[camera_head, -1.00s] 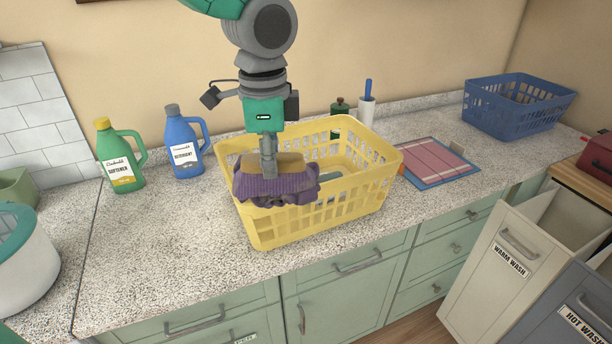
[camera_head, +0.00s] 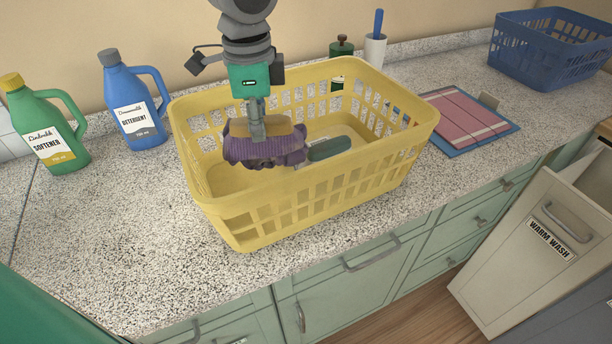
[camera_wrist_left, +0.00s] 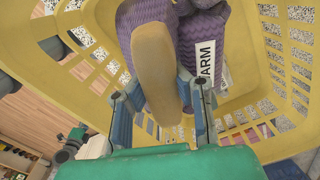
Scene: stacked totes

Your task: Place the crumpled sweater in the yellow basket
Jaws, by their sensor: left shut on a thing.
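The crumpled sweater (camera_head: 265,150) is a purple knit bundle with a tan strip on top. My left gripper (camera_head: 257,128) points down into the yellow basket (camera_head: 310,205) and is shut on the bundle at the tan strip. The sweater is inside the basket's opening, toward its left half; whether it touches the floor is unclear. In the left wrist view, the tan strip (camera_wrist_left: 155,65) lies between the fingers, with purple knit (camera_wrist_left: 205,35) and a white "WARM" label beside it.
A grey-green oblong object (camera_head: 328,147) lies in the basket. A blue detergent bottle (camera_head: 135,105) and green softener bottle (camera_head: 45,130) stand left. A folded pink cloth (camera_head: 465,115) and blue basket (camera_head: 550,50) are right. The counter in front-left is clear.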

